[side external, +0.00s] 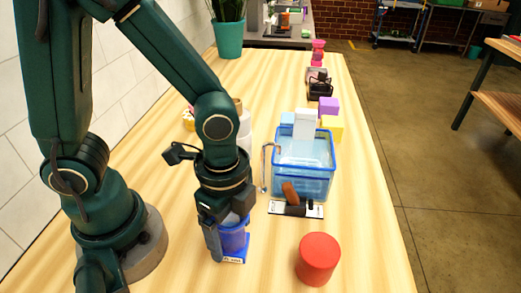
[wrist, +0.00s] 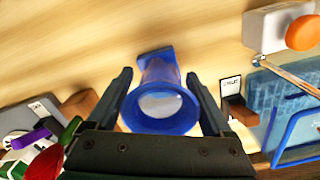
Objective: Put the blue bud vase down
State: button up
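The blue bud vase (side external: 234,241) stands upright at the near part of the table, beside a small white label at its foot. My gripper (side external: 228,240) is pointed down over it, with one finger on its left side; part of the vase is hidden behind the gripper. In the wrist view the vase (wrist: 162,100) is seen from above, its round mouth facing the camera. The two fingers of my gripper (wrist: 160,73) are on either side of it. Narrow strips of wood show between the fingertips and the vase, so the gripper looks open around it.
A red cylinder (side external: 318,259) stands to the right of the vase. A blue water-filled tank (side external: 303,182) with a metal spout is behind, with a dark holder and brown-handled tool (side external: 291,196) before it. White bottles (side external: 244,128) stand behind my arm. Bare table lies in front.

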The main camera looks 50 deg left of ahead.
jog(key=shift+r, duration=0.1)
notch_tip(320, 180, up, 11)
jog(key=a+r+n+t, duration=0.1)
jog(key=a+n+t, duration=0.4)
jog(key=n, duration=0.8)
jog(key=shift+w+a+r+n+t, duration=0.15)
jog(key=shift+a+r+n+t, duration=0.2)
jog(key=shift+a, duration=0.8)
